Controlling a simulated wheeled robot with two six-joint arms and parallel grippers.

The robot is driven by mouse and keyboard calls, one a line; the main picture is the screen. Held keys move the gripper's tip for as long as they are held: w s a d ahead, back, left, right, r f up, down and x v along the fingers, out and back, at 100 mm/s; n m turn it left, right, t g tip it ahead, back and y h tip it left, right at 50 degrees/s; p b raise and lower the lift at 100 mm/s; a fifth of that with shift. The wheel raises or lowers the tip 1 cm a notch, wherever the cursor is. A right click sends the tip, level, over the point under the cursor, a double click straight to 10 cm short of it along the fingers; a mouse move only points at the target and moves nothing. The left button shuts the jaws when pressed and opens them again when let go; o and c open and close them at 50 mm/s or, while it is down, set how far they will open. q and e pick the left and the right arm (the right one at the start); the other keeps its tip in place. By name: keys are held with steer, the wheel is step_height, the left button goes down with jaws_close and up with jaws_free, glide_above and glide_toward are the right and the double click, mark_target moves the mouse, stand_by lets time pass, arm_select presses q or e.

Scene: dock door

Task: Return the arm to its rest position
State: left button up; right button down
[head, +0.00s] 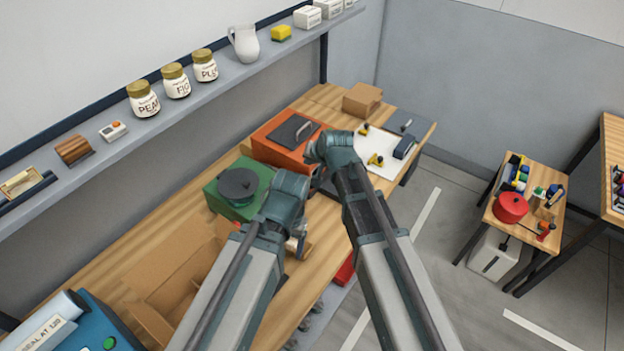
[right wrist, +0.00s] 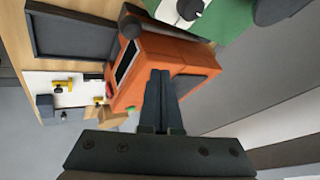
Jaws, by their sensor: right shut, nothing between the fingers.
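My right arm reaches in from the lower right in the head view, and its wrist end (head: 335,148) is in front of the orange machine. In the right wrist view my right gripper (right wrist: 160,76) is shut and empty, its fingers together in front of the orange machine (right wrist: 185,58). I cannot tell from this view whether they touch it. My left arm (head: 286,192) comes in from the left and bends down over the bench beside the green machine (head: 226,203). Its gripper is mostly hidden behind the arm, so its jaws cannot be made out.
The wooden bench (head: 110,262) holds an open cardboard box (head: 165,275), a blue machine (head: 98,325), and a white board (head: 372,143) with yellow-handled items. A shelf (head: 165,112) with jars and a jug runs above. A side table (head: 545,182) stands right, past clear floor.

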stand_by(0.5)
steer(key=s+d+f+n+g+h+b, duration=0.1)
steer(key=s+d+f+n+g+b, duration=0.1)
steer(key=s, duration=0.6)
steer(key=s+d+f+n+g+h+b, duration=0.2)
steer(key=s+f, duration=0.3)
steer(key=s, duration=0.4)
steer(key=s+d+f+n+g+h+b, duration=0.1)
steer(key=s+d+f+n+g+b, duration=0.1)
steer(key=s, duration=0.7)
step_height(320, 180, down, 2)
steer(key=shift+f+n+g+h+b, duration=0.1)
steer(key=shift+n+g+h+b, duration=0.2)
steer(key=shift+g, duration=0.3)
